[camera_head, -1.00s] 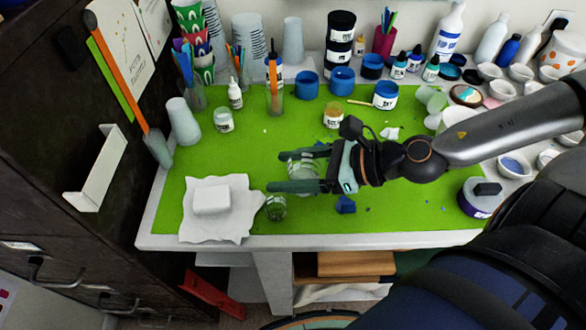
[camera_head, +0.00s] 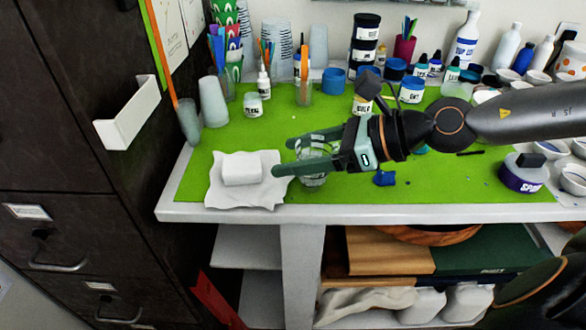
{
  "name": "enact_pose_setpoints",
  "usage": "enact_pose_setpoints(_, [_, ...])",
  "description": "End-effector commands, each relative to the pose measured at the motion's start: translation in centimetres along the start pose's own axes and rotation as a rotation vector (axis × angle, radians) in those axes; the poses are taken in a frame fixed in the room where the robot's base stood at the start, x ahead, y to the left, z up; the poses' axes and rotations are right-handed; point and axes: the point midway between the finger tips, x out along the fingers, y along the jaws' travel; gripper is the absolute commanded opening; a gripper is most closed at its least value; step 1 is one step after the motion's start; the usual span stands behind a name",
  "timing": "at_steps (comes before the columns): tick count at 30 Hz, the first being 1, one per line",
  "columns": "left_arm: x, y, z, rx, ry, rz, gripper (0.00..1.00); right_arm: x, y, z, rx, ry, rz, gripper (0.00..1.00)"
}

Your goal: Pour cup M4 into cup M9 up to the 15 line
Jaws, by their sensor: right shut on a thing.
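My right gripper (camera_head: 282,157) comes in from the right above the mat, its fingers pointing left. It is shut on a clear cup (camera_head: 312,147), which shows between the fingers. A second clear cup (camera_head: 314,181) shows just below the fingers, beside the white sheet, and is mostly hidden by the lower finger. The two cups overlap in the picture, and I cannot tell the gap between them. No M4 or M9 label or 15 line is readable, and the liquid levels cannot be made out. My left gripper is out of view.
A white block (camera_head: 241,170) lies on a crumpled white sheet (camera_head: 268,192) to the left. Frosted cups (camera_head: 213,101), bottles and blue-banded jars line the back of the green mat (camera_head: 420,193).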

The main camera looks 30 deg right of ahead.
Motion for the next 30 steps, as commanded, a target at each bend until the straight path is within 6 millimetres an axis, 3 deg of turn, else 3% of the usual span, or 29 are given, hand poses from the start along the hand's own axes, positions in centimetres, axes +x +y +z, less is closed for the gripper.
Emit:
enact_pose_setpoints(8, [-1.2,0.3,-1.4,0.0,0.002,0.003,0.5,-0.4,-0.2,0.7,0.073,0.02,0.029,0.14])
enact_pose_setpoints(13, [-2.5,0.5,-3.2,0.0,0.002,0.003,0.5,-0.6,-0.4,1.3,0.23,0.065,0.103,0.14])
enact_pose_setpoints(26, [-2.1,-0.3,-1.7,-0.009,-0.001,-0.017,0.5,0.0,-0.8,0.2,0.721,0.212,0.338,0.14])
enact_pose_setpoints(27, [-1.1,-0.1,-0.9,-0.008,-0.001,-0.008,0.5,0.3,-0.8,-0.5,0.764,0.221,0.36,0.14])
enact_pose_setpoints(29, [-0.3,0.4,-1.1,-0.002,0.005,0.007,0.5,0.4,-0.8,-0.6,0.832,0.241,0.393,0.14])
enact_pose_setpoints(30, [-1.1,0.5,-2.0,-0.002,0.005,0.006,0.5,-0.1,-0.7,0.3,0.82,0.239,0.389,0.14])
